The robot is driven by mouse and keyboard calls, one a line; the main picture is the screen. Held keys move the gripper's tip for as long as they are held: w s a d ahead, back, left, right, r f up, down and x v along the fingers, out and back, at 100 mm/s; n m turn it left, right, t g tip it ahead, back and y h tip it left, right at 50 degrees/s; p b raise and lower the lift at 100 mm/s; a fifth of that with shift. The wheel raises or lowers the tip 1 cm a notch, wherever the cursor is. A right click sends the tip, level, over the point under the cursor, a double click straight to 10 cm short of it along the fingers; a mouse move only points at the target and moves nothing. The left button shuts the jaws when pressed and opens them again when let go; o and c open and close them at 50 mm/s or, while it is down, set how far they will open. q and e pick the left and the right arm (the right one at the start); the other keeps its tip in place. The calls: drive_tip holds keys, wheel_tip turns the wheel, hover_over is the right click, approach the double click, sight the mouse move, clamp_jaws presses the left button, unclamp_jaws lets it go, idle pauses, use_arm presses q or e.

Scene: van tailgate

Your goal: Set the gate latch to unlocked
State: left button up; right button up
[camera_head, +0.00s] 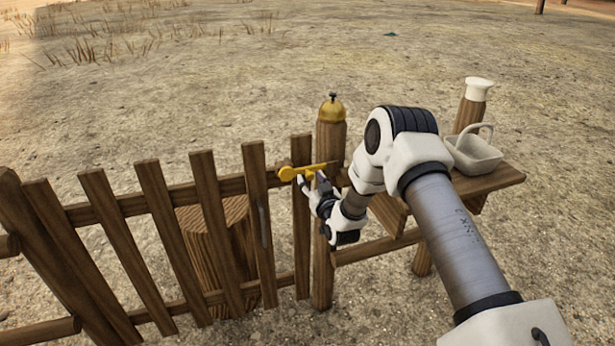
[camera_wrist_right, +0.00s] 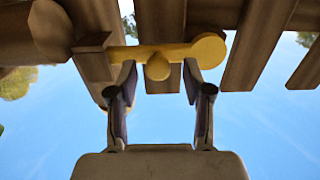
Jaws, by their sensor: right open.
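The yellow gate latch (camera_head: 303,171) lies roughly level across the top of the wooden gate (camera_head: 204,234), close to the post (camera_head: 328,140). In the right wrist view the latch (camera_wrist_right: 168,51) shows as a bar with a round disc at one end and a knob in its middle. My right gripper (camera_head: 314,180) is at the latch. In the wrist view its two fingers (camera_wrist_right: 157,80) are open and apart, with the knob between them. I cannot tell whether they touch the latch. My left gripper is not in view.
A brass bell (camera_head: 333,109) sits on top of the post. A light basket (camera_head: 473,152) stands on a wooden shelf (camera_head: 497,179) to the right, beside a white-capped post (camera_head: 472,103). A tree stump (camera_head: 216,240) stands behind the gate. Open dry ground lies beyond.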

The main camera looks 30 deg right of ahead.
drive_tip(key=shift+x, duration=0.8)
drive_tip(key=shift+w+d+r, duration=0.1)
drive_tip(key=shift+w+d, duration=0.05)
drive_tip(key=shift+d, duration=0.05)
drive_tip(key=shift+c, duration=0.3)
clamp_jaws()
